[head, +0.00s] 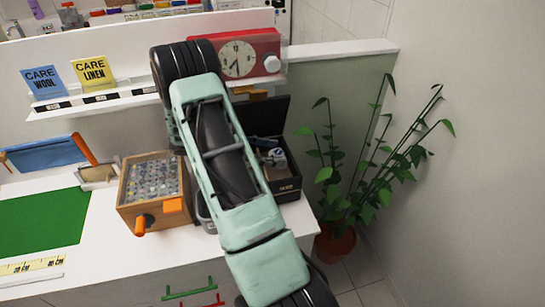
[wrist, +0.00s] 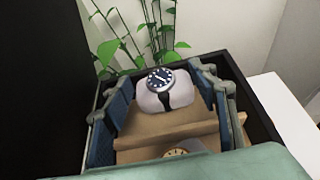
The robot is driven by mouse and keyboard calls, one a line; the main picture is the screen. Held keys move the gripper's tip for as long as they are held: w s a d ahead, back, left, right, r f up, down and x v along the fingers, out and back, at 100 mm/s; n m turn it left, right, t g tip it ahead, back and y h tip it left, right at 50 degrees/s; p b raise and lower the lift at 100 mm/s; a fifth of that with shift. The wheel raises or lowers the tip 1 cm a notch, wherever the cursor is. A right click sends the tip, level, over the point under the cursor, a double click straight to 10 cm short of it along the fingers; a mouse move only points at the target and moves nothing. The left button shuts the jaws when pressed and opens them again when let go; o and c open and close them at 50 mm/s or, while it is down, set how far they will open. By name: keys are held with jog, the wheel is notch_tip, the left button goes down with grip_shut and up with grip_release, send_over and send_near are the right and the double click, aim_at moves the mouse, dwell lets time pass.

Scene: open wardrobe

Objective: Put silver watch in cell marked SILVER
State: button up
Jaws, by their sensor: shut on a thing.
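A watch with a silver-looking case and dark blue dial (wrist: 161,79) sits on a pale cushion (wrist: 178,95) in the wrist view. My gripper (wrist: 163,84) has one finger on each side of this cushion and is shut on it with the watch. They are inside or just above a black box (wrist: 235,73) with brown dividers (wrist: 165,125). A second watch with a gold-toned dial (wrist: 183,152) shows nearer the camera, partly hidden. I cannot read a SILVER mark.
A wooden box of glassy pieces (head: 152,180) with an orange handle stands left of the black box. A red clock (head: 240,58) is on the shelf behind. A potted plant (head: 335,240) stands to the right. A green mat (head: 40,222) lies on the left counter.

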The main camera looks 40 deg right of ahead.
jog(key=shift+f, duration=1.2)
jog(key=shift+f, duration=0.2)
jog(key=o, duration=1.2)
jog(key=shift+r, duration=0.15)
jog(key=shift+a+r, duration=0.1)
jog(key=shift+r, duration=0.05)
jog(key=b+v, duration=0.2)
jog(key=v, duration=0.9)
jog(key=shift+w+a, duration=0.1)
jog(key=shift+a, duration=0.1)
jog(key=shift+w+a+r, duration=0.1)
jog(key=shift+a, duration=0.1)
